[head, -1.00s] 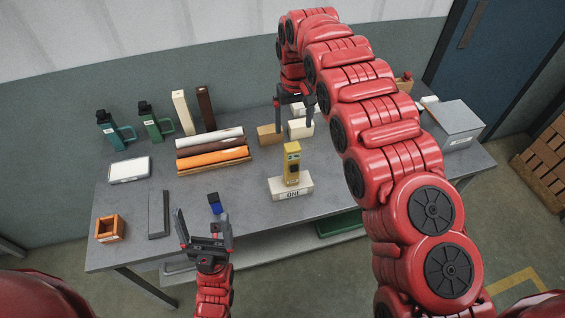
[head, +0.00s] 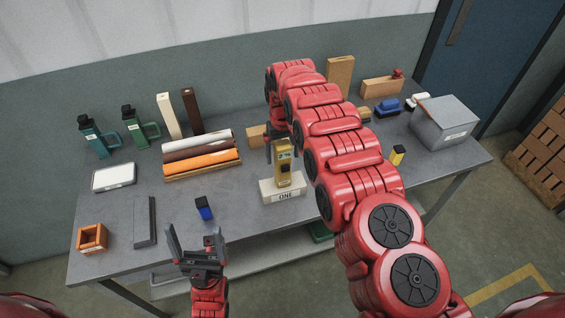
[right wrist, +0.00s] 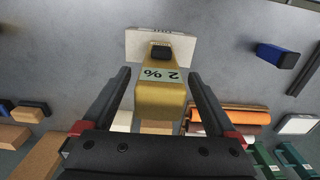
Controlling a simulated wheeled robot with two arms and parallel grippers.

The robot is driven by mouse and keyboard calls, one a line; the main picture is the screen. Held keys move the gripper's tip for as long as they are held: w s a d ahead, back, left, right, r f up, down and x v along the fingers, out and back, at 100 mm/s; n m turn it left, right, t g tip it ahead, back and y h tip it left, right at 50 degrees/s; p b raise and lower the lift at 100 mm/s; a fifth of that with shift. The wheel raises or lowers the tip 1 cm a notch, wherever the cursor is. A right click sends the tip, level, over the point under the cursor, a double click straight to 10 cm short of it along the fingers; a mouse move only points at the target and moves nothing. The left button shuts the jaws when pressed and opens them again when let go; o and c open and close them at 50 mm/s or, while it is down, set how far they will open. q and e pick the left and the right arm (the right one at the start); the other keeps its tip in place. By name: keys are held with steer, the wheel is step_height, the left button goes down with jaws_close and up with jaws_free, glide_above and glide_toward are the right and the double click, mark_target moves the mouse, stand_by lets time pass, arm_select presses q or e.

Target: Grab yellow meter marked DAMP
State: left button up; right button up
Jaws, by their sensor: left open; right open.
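A yellow meter (head: 284,179) stands upright on a white block marked ONE (head: 268,196) near the table's front middle. My left gripper (head: 196,231) is open and empty at the table's front edge.
A blue-and-black item (head: 204,208) lies left of the white block. Rolls (head: 202,160) lie in a tray behind it. Another yellow-and-black item (head: 398,155) stands right of my arm, near a grey box (head: 444,121).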

steer(key=shift+w+f, duration=0.1)
steer(key=shift+f, duration=1.6)
jaws_close()
